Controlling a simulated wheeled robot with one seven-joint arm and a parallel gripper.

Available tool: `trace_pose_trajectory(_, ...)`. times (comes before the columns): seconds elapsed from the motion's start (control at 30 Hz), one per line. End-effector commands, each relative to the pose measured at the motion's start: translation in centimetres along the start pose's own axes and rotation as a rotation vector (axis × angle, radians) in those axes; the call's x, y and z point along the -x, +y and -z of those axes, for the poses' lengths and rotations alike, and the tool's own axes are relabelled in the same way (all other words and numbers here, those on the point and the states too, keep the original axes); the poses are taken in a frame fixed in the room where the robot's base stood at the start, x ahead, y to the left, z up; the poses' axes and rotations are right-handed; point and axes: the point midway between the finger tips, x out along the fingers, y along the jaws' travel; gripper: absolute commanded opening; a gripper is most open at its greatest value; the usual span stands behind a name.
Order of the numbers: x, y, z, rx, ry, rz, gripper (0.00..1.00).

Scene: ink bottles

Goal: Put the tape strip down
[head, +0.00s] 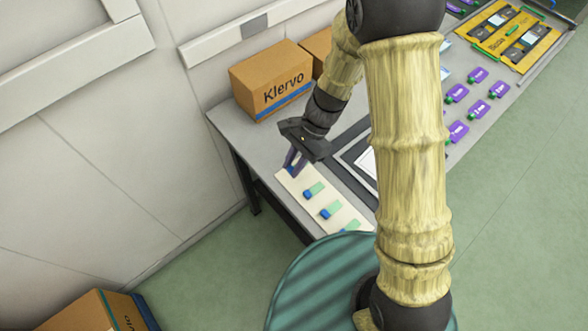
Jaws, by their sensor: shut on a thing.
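My gripper (292,168) is at the left end of a cream board (345,214) on the grey table, with its fingers pointing down. It is shut on a tape strip, which is mostly hidden; a small blue bit (291,171) shows at the fingertips. I cannot tell whether the strip touches the board. Several green strips with blue ends lie in a row on the board, such as one near the gripper (314,189) and one further along (331,209).
A cardboard box marked Klervo (270,82) stands behind the gripper, with another box (318,48) beside it. A dark-framed tray (352,155) lies right of the board, partly behind my arm. Several purple bottles (457,93) and a yellow panel (510,35) are further right.

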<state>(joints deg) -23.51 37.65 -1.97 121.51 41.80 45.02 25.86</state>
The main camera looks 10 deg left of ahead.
Motion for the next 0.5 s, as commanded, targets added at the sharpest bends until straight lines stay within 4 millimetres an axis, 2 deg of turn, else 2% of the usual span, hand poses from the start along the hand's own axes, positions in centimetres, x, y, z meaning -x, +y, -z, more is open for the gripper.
trace_pose_trajectory(0.3,-3.0,0.1,1.8,-0.002,-0.001,-0.002,0.1)
trace_pose_trajectory(0.5,-3.2,0.0,1.9,0.0,0.001,0.0,0.1)
